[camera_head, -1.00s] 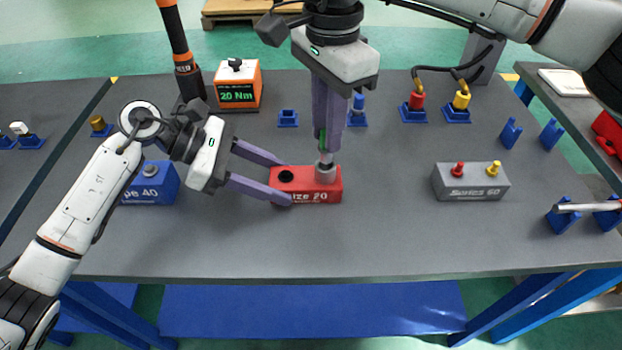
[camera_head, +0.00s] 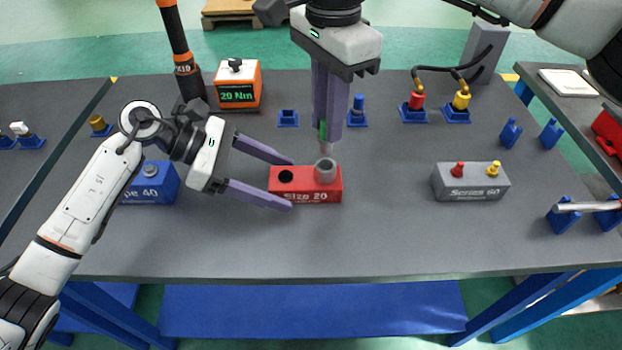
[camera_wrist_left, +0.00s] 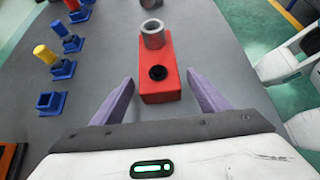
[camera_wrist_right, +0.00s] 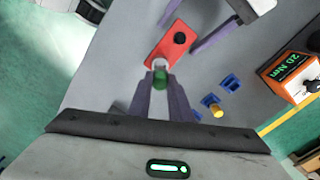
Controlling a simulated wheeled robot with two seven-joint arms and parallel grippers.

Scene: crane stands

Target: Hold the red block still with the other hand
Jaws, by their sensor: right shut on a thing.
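The red block (camera_head: 305,192), marked "Size 20", lies on the grey bench. A grey hollow sleeve (camera_head: 325,171) stands upright at its right end; a black round hole shows at its left end. My left gripper (camera_head: 291,184) is open, its fingers around the block's left end. In the left wrist view the red block (camera_wrist_left: 160,95) lies between the fingertips with gaps on both sides. My right gripper (camera_head: 327,125) is shut on a slim green-handled tool (camera_wrist_right: 160,80) with a grey tip, held upright above the sleeve. The tip looks clear of the sleeve.
A grey block (camera_head: 470,182) with red and yellow pegs stands right. A blue block (camera_head: 152,184) sits behind my left arm. An orange torque box (camera_head: 238,86) and blue holders (camera_head: 288,118) stand behind. The front middle of the bench is clear.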

